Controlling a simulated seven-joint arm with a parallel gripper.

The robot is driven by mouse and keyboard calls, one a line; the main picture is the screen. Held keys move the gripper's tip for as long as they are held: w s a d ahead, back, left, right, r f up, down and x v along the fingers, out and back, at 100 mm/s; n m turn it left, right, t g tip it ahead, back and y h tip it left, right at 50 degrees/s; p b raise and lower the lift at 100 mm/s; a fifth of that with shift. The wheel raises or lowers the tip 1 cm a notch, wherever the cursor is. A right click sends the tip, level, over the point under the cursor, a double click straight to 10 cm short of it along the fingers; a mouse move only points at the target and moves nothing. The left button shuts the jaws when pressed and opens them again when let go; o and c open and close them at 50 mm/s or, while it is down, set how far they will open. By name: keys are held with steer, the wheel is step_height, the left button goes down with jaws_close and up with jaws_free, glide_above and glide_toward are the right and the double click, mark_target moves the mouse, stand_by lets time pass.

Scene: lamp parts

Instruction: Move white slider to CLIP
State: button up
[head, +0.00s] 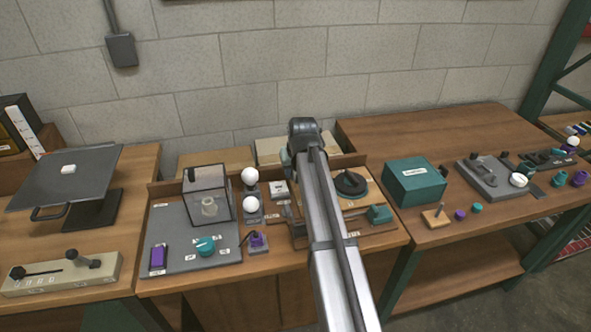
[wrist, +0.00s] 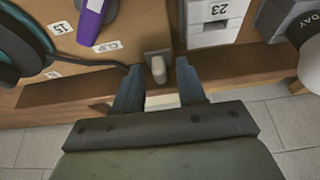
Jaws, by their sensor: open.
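In the wrist view, a small off-white knob (wrist: 158,70) stands up from a grey block at the edge of a wooden board; it looks like the white slider. A label reading CLIP (wrist: 107,47) is on the board to its left, by a dark cord. My gripper (wrist: 157,68) is open, with one dark finger on each side of the knob. I cannot tell whether either finger touches it. In the head view my arm hides the gripper and the knob.
A purple part (wrist: 94,20) and a dark ring-shaped part (wrist: 22,45) lie on the board's left side. A white box marked 23 (wrist: 213,14) and a rounded white part (wrist: 310,62) are to the right. A teal box (head: 415,183) stands right of my arm.

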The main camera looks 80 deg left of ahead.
jaws_close()
stand_by(0.3)
stand_by(0.4)
